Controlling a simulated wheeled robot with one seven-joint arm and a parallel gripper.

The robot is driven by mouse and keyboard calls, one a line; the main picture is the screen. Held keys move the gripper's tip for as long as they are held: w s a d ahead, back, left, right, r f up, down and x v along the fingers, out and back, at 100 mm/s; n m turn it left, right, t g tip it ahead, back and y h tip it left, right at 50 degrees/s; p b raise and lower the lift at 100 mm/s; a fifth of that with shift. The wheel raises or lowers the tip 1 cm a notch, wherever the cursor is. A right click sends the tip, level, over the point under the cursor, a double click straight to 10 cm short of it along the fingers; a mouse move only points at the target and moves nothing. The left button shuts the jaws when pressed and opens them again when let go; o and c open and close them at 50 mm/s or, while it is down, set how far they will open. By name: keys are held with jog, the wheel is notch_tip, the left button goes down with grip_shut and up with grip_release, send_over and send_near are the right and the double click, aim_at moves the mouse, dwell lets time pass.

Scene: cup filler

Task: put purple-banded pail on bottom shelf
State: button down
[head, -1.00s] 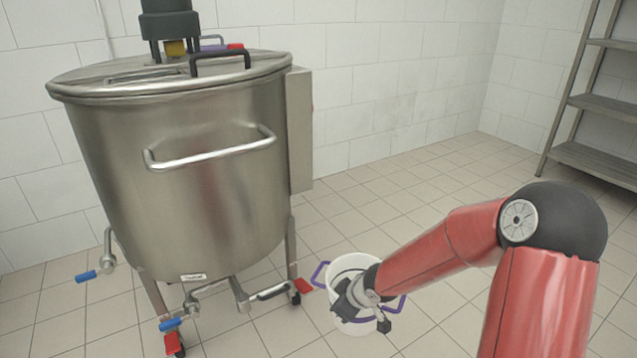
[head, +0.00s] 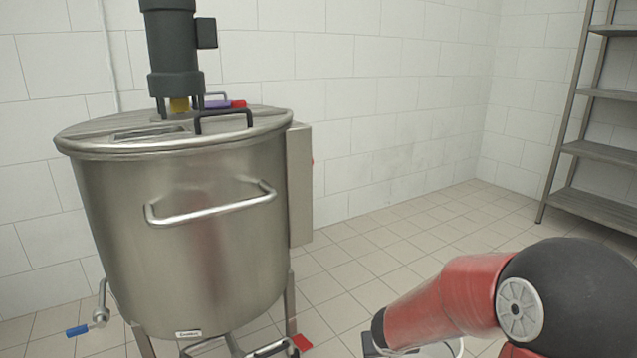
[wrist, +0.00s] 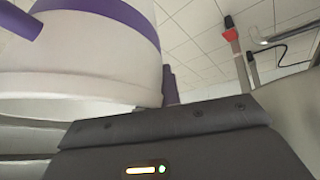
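The purple-banded pail (wrist: 80,75) is white with a purple band and fills the upper left of the wrist view, very close to my gripper. A purple handle part shows at its left, and a purple piece shows just above my gripper's dark body. In the head view only a white curved edge, likely the pail's rim (head: 440,350), shows at the bottom. My gripper (head: 370,345) is mostly cut off by the lower edge there. Its fingers are hidden, so its grip cannot be seen. The bottom shelf (head: 597,207) of the grey rack at the far right looks empty.
The tiled floor (head: 400,240) between tank and rack is clear.

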jog(key=shift+s+f+m, duration=0.25)
jog(key=shift+s+m, duration=0.05)
jog(key=shift+w+f, duration=0.1)
jog(key=shift+f, duration=0.25)
notch_tip(320, 180, down, 10)
jog(key=s, duration=0.2)
jog(key=shift+s+r, duration=0.2)
jog(key=shift+s, duration=0.05)
